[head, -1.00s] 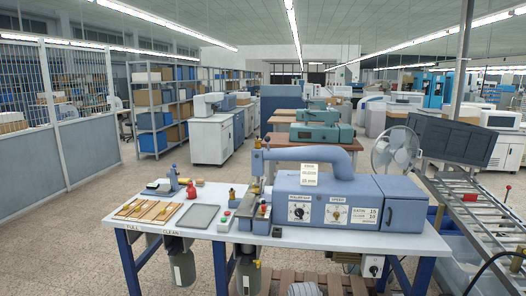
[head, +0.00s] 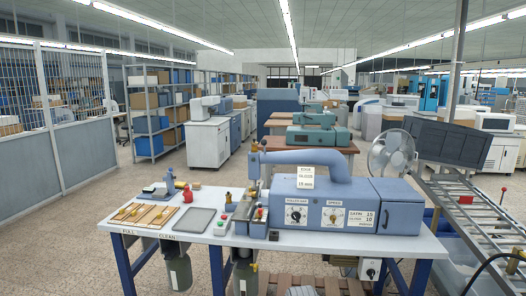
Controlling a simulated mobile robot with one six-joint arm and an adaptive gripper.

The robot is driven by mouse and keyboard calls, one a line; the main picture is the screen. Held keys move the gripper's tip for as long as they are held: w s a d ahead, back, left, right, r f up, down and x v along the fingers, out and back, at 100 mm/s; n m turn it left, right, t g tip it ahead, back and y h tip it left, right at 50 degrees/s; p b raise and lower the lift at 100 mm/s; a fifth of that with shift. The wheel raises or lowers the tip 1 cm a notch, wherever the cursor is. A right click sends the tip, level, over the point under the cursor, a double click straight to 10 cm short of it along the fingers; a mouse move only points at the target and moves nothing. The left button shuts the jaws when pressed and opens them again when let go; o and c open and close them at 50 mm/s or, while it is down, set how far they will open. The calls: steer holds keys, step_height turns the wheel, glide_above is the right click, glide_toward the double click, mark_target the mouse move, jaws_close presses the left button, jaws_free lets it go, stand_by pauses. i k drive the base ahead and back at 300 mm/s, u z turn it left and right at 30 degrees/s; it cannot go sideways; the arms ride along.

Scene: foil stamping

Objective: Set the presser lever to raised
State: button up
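The blue stamping machine (head: 340,205) stands on the white worktable, with a curved arm (head: 310,157) reaching left to its pressing head (head: 254,165). Small brown knobs show at the top of the head. A small red knob (head: 259,213) shows low at the head's front. Which of these small parts is the presser lever, and how it is set, is too small to tell. My gripper is not in view.
The worktable (head: 200,233) also bears wooden strips (head: 150,215), a grey tray (head: 194,220) and a red bottle (head: 188,194). A fan (head: 391,153) and a roller conveyor (head: 470,215) stand at right. Open floor (head: 60,250) lies at left.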

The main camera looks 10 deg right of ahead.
mark_target(264, 142)
steer(key=z, duration=0.05)
steer(key=k, duration=0.65)
steer(key=z, duration=0.2)
steer(key=i, duration=1.55)
steer(key=u, duration=0.35)
